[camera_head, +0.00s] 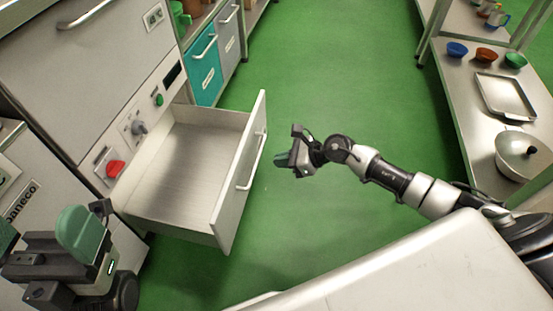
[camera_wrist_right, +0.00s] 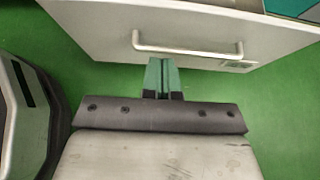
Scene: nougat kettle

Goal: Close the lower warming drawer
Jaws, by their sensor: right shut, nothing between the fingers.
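The lower warming drawer (camera_head: 190,165) stands pulled out from the cabinet at the left in the head view, and its inside looks empty. Its front panel (camera_head: 241,172) carries a bar handle (camera_head: 254,160). My right gripper (camera_head: 280,160) is shut and empty, just right of the drawer front and apart from it. In the right wrist view the shut fingers (camera_wrist_right: 161,75) point at the drawer front (camera_wrist_right: 100,27), just below its handle (camera_wrist_right: 190,50) in the picture. My left gripper (camera_head: 75,240) is at the lower left; its finger opening cannot be made out.
The cabinet face has a red knob (camera_head: 116,169), a grey knob (camera_head: 139,128) and a green button (camera_head: 158,100). A teal drawer (camera_head: 205,68) is beyond. Green floor (camera_head: 335,70) between is clear.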

